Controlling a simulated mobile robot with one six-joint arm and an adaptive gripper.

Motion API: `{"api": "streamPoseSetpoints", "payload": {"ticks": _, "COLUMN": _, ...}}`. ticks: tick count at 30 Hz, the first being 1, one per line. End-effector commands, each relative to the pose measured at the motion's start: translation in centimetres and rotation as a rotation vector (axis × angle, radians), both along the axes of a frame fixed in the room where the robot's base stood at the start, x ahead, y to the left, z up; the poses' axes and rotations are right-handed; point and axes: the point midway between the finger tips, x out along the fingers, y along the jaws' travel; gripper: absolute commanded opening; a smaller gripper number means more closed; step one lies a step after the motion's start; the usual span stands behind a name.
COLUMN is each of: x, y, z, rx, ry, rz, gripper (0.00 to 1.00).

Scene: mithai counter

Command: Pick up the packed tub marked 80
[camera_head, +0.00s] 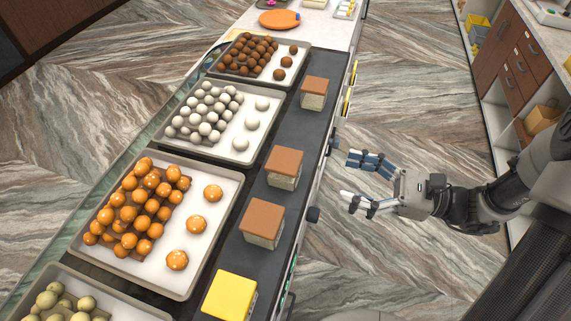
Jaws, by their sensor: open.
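Several packed tubs stand in a row on the dark counter strip. Three have brown lids: a far tub (314,91), a middle tub (284,167) and a nearer tub (262,222). A yellow-lidded tub (230,297) is nearest, at the bottom of the view. No number can be read on any of them, so I cannot tell which is marked 80. My gripper (349,179) is open and empty, to the right of the middle tub and past the counter's edge. Its fingers point left toward the counter and touch no tub.
Left of the tubs are trays of brown balls (294,49), white balls (240,145), orange balls (220,180) and pale green balls (120,305). The counter's right side has dark knobs (313,214). Open floor (410,80) lies right of it, before a cabinet (515,60).

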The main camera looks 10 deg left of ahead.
Motion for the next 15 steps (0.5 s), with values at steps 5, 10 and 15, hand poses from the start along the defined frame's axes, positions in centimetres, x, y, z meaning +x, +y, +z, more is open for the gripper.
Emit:
{"api": "streamPoseSetpoints", "payload": {"ticks": 5, "x": 0.1, "y": 4.2, "z": 0.0, "rx": -0.002, "ry": -0.001, "rz": 0.008, "gripper": 0.75}}
{"api": "streamPoseSetpoints", "payload": {"ticks": 10, "x": 0.4, "y": 7.4, "z": -0.1, "rx": -0.002, "ry": -0.002, "rz": 0.007, "gripper": 0.75}}
{"api": "streamPoseSetpoints", "payload": {"ticks": 15, "x": 0.6, "y": 8.9, "z": -0.1, "rx": -0.002, "ry": -0.002, "rz": 0.004, "gripper": 0.75}}
